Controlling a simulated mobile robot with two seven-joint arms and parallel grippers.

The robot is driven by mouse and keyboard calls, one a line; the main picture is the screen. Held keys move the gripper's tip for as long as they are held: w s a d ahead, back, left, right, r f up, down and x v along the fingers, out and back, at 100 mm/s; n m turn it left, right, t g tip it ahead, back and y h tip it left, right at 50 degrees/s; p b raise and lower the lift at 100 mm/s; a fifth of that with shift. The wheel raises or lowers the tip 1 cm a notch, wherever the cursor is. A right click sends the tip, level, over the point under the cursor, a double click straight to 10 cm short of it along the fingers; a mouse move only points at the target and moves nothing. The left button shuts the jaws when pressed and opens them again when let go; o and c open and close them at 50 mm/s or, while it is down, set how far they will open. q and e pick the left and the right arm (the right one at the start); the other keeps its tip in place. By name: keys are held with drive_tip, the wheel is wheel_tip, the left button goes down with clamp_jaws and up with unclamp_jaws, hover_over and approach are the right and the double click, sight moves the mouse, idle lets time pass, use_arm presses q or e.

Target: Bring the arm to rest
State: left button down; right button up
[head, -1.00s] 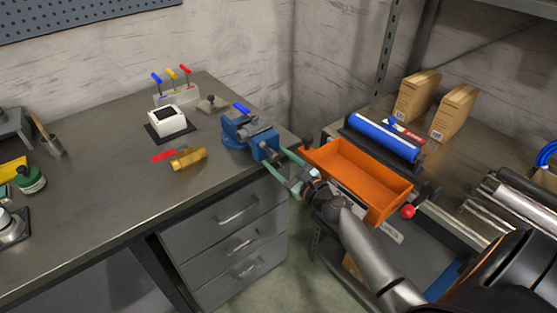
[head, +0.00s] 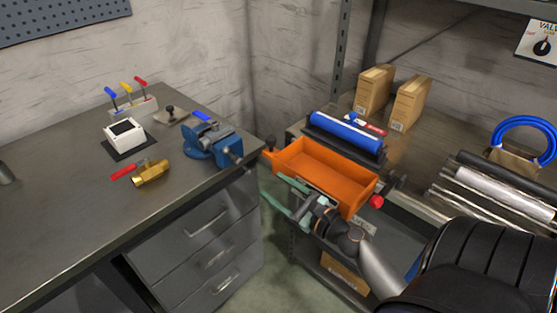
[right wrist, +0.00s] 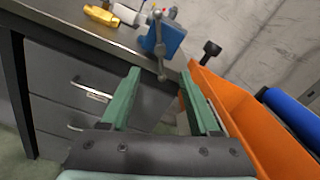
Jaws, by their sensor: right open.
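My right gripper (head: 274,197) is open and empty, with green fingers. In the head view it is in front of the orange tray (head: 345,189), in the gap beside the workbench. It also shows in the right wrist view (right wrist: 160,92), fingers spread apart, with the bench drawers beyond and the orange tray close on the right. My left gripper is in neither view.
The workbench (head: 60,215) holds a blue vise (head: 208,146), a brass valve with a red handle (head: 150,173) and a white box (head: 122,134). The shelf at right holds a blue roll (head: 346,133), cardboard boxes (head: 408,103) and metal rods (head: 490,190).

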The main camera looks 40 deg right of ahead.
drive_tip(key=shift+s, duration=0.1)
idle(0.5)
drive_tip(key=s+a+f+n+g+p, duration=0.2)
drive_tip(key=s+a+f+n+g, duration=0.1)
drive_tip(key=n, duration=0.8)
drive_tip(key=s+a+f+n+g+p, duration=0.2)
drive_tip(key=s+a+f+n, duration=0.4)
drive_tip(key=a+n, duration=0.3)
drive_tip(key=s+a+f+n+g+y+p, duration=0.1)
drive_tip(key=s+a+f+n+g, duration=0.2)
drive_tip(key=n, duration=1)
drive_tip(key=s+a+f, duration=0.2)
drive_tip(key=a+f, duration=0.1)
drive_tip(key=f, duration=0.1)
drive_tip(key=shift+s+a+g+p, duration=0.25)
drive_tip(key=shift+a+g+p, duration=0.1)
drive_tip(key=shift+g+p, duration=0.05)
